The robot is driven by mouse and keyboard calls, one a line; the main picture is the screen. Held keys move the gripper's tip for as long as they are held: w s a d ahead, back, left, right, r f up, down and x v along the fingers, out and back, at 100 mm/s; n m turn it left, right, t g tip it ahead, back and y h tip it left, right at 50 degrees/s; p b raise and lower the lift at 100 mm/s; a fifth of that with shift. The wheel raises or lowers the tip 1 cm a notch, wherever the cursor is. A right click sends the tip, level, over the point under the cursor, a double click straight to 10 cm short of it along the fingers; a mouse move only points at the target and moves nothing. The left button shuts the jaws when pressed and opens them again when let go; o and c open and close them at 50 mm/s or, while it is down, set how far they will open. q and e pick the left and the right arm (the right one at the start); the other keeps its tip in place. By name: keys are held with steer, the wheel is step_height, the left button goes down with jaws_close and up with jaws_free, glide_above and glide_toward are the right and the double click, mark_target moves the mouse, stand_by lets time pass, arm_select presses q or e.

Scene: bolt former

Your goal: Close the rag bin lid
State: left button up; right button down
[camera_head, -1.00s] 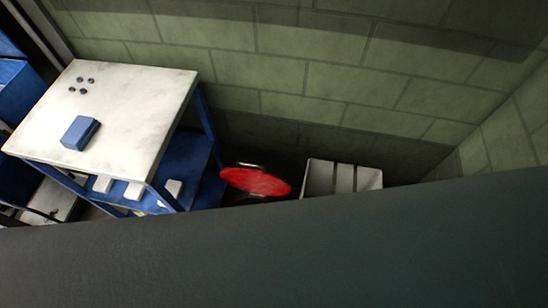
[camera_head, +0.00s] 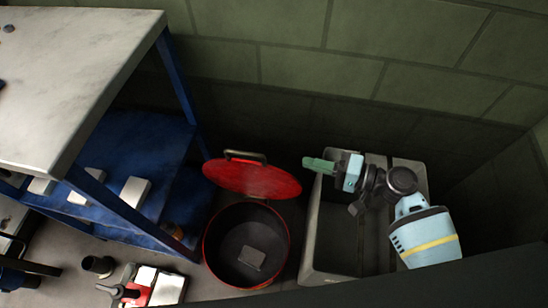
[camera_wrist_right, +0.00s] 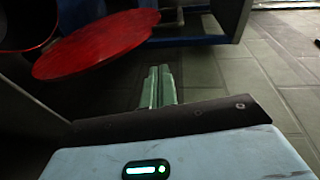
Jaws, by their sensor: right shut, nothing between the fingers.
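The rag bin (camera_head: 207,262) is a round dark bin with a red rim, standing on the floor with a grey object inside. Its red lid (camera_head: 252,180) stands open, tilted up at the back of the bin, with a handle (camera_head: 245,156) on its far side. My right gripper (camera_head: 306,162) is shut and empty, just right of the lid's right edge, with a small gap that I cannot judge exactly. In the right wrist view the green fingers (camera_wrist_right: 160,86) are together, and the red lid (camera_wrist_right: 97,43) is at upper left. My left gripper is not in view.
A grey divided container (camera_head: 322,250) stands right of the bin, under my right arm. A blue-framed workbench (camera_head: 150,215) is close on the left. A red and white item (camera_head: 155,285) lies on the floor at lower left. The block wall is behind.

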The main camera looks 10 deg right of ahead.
steer(key=w+r+y+b, duration=0.1)
steer(key=w+r, duration=0.1)
steer(key=w, duration=0.1)
steer(key=shift+d+r+y, duration=0.15)
steer(key=shift+r+y, duration=0.15)
steer(key=shift+y, duration=0.1)
steer(key=a, duration=0.9)
steer(key=shift+w+a+f, duration=0.1)
steer(key=shift+a+f, duration=0.05)
steer(key=shift+a, duration=0.05)
